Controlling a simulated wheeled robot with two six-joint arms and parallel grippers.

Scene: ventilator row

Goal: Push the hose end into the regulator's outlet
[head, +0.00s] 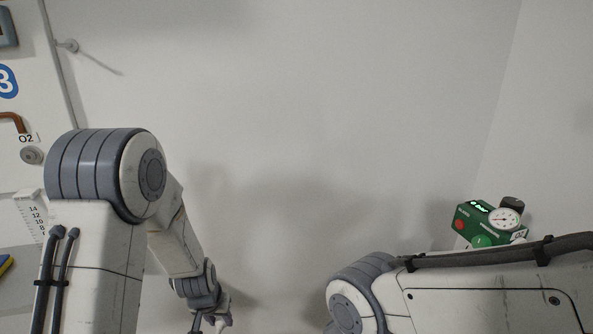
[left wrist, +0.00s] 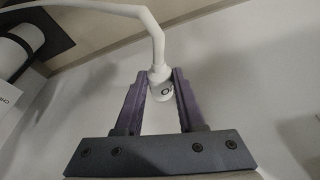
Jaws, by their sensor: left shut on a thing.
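My left gripper (left wrist: 162,80) is shut on the white hose end (left wrist: 161,92) in the left wrist view. Its purple fingers press on both sides of it. The thin white hose (left wrist: 156,42) bends away from the fingers and runs off to the upper left. In the head view my left gripper (head: 212,324) is at the bottom edge, small and partly cut off. The hose cannot be made out there. A green box with a round gauge (head: 490,223) stands at the right. I cannot tell whether it is the regulator, and no outlet is clearly seen. My right gripper is out of view.
A white panel marked O2 (head: 31,155) with a brown tube (head: 12,119) stands at the left. A white cylinder (left wrist: 27,34) lies against a dark piece at the upper left of the left wrist view. The pale wall (head: 310,100) fills the middle.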

